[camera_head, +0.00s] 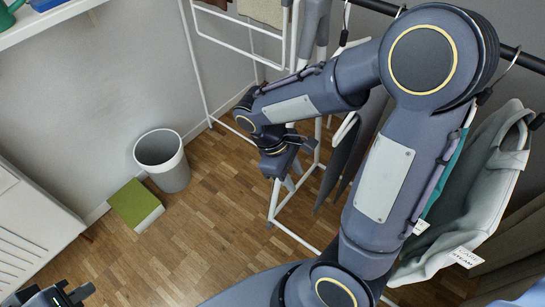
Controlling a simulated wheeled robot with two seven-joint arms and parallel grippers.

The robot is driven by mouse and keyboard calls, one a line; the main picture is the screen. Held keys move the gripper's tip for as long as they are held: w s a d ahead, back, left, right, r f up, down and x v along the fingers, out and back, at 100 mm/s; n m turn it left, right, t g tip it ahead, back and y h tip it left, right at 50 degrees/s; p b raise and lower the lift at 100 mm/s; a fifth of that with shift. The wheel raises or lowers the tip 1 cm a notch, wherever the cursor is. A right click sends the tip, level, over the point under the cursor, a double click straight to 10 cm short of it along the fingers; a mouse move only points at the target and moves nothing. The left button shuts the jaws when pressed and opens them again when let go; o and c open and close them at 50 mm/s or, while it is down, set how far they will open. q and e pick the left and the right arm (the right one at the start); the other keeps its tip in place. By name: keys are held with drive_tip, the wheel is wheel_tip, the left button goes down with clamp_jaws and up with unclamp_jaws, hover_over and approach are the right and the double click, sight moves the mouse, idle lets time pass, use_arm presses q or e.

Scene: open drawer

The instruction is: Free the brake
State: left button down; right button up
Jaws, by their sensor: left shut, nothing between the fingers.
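I cannot pick out a brake in the camera_head view. A white tubular rack (203,70) stands in the upper middle, its lower parts partly hidden by my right arm. My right gripper (290,172) hangs in front of the rack, near its lower tubes; its fingers are too small and overlapped to tell their state or any contact. My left gripper (68,294) is at the bottom left corner, partly cut off, shut and empty, far from the rack.
A grey bin (170,172) and a green box-like item (136,205) stand on the wood floor near the wall. A white cabinet (30,225) is at left, a shelf (40,20) above it. Clothes (480,185) hang from a dark rail at right. Floor at lower middle is clear.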

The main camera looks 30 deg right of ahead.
drive_tip(key=w+a+f+n+t+h, duration=0.4)
drive_tip(key=w+f+n+t+h, duration=0.2)
drive_tip(key=w+f+n+h, duration=0.65)
drive_tip(key=shift+n+h, duration=0.25)
drive_tip(key=shift+h, duration=0.7)
drive_tip(key=shift+w+d+r+b, duration=0.25)
drive_tip(key=shift+w+d, duration=0.1)
drive_tip(key=shift+d, duration=0.85)
drive_tip(key=shift+w+d+r+b, duration=0.15)
drive_tip(key=shift+w+d, duration=0.25)
drive_tip(key=shift+d, duration=0.8)
drive_tip(key=shift+w+d+r+b, duration=0.15)
drive_tip(key=shift+w+d+r, duration=0.2)
drive_tip(key=shift+d, duration=0.85)
drive_tip(key=shift+f, duration=0.1)
clamp_jaws()
